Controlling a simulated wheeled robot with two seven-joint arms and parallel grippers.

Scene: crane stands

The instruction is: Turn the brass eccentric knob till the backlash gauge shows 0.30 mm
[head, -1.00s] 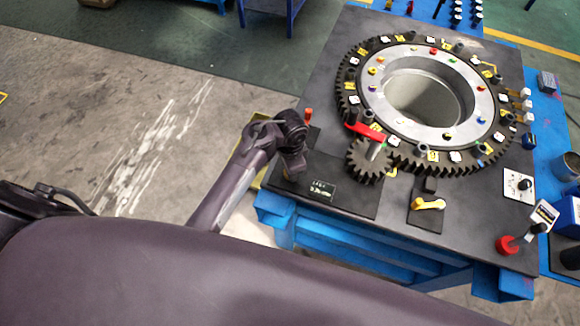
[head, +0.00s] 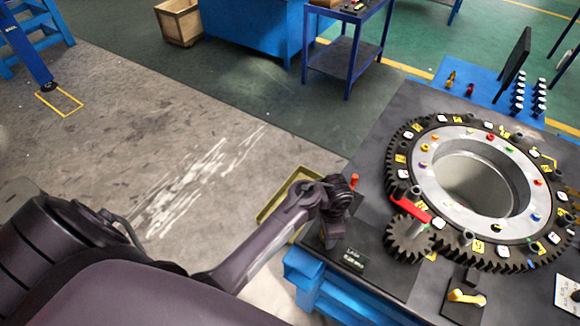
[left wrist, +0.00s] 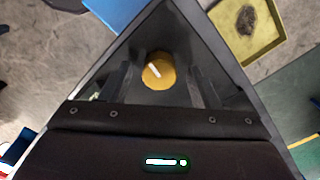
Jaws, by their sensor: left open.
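The brass eccentric knob (left wrist: 158,72) shows in the left wrist view as a round yellow disc with a white mark pointing to its upper left. My left gripper (head: 332,238) is open above the corner of the black table, its two fingers on either side of the knob in the wrist view. I cannot tell whether they touch it. In the head view the gripper hides the knob. The backlash gauge (head: 354,259) is a small dark display right of the gripper; its digits are too small to read surely. The small dark pinion (head: 409,238) meshes with the large toothed ring (head: 470,185). My right gripper is out of view.
A red lever (head: 408,208) lies over the pinion. An orange-red peg (head: 354,181) stands just behind the gripper. A yellow-handled clamp (head: 466,296) sits at the front. A yellow-rimmed tray (head: 290,192) lies beyond the table's left edge.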

